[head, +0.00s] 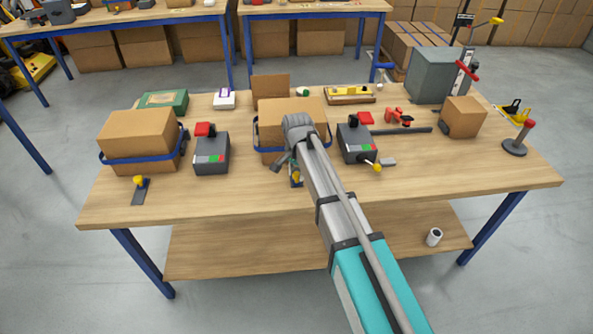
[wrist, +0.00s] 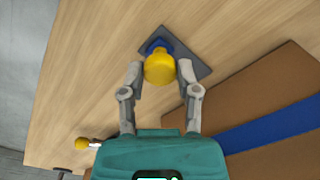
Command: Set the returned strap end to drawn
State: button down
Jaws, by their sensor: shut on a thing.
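My gripper (wrist: 160,70) has its two fingers closed on either side of a yellow knob (wrist: 159,69). The knob sits on a blue piece above a dark grey plate (wrist: 190,60) on the table. In the head view, the knob (head: 296,177) is partly hidden by my arm, at the front of the middle cardboard box (head: 270,140). A blue strap (head: 268,149) runs across that box. The strap also shows in the wrist view (wrist: 270,125). I cannot tell how tight it is.
A strapped box (head: 138,130) and a similar yellow knob (head: 139,181) are at the left. Grey control boxes stand left (head: 211,154) and right (head: 357,143) of my arm. The right one has a yellow-ended lever (head: 376,167).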

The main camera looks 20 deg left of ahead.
jog(key=shift+s+d, duration=0.15)
jog(key=shift+s, duration=0.1)
jog(key=shift+c, duration=1.7)
grip_release()
jog(key=shift+w, duration=0.2)
